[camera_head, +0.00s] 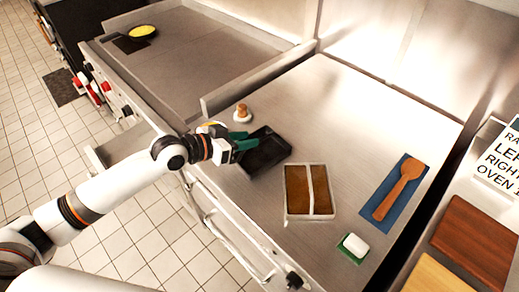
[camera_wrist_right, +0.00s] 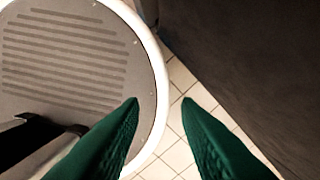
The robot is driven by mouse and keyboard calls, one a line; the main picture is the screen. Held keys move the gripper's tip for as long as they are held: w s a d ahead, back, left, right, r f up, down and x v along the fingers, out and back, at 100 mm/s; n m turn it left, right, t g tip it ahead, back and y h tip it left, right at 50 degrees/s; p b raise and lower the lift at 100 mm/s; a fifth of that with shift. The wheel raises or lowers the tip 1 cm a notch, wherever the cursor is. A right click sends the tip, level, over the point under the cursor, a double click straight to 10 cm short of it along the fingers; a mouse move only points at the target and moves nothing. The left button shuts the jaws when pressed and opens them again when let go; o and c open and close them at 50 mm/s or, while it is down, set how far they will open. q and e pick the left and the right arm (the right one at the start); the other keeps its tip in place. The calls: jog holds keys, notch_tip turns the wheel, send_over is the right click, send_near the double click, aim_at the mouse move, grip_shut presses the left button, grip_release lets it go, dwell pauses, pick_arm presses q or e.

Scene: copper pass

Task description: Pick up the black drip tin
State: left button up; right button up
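The black drip tin (camera_head: 267,155) lies on the steel counter, left of a two-part tin with brown contents. My left gripper (camera_head: 246,141) is at the tin's left edge in the head view, its green fingers overlapping the rim. Whether the fingers are closed on the rim or only beside it cannot be told. Part of the tin's left side is hidden by the gripper. My right gripper (camera_wrist_right: 160,103) is open and empty in the right wrist view, with floor tiles between its fingertips.
The two-part tin (camera_head: 297,208) stands close on the right. A small white pot with a cork-coloured top (camera_head: 242,114) stands behind. A wooden spoon (camera_head: 397,190) lies on a blue cloth (camera_head: 407,204); a white block (camera_head: 355,244) sits on green. The back of the counter is clear.

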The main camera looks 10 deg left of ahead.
aim_at(259, 148)
pick_arm(q)
jog(key=x, duration=0.2)
jog(key=f+p+x, duration=0.1)
jog(key=x, duration=0.2)
jog(key=shift+s+a, duration=0.1)
jog(key=shift+r, duration=0.1)
jog(key=shift+c, duration=0.4)
grip_shut()
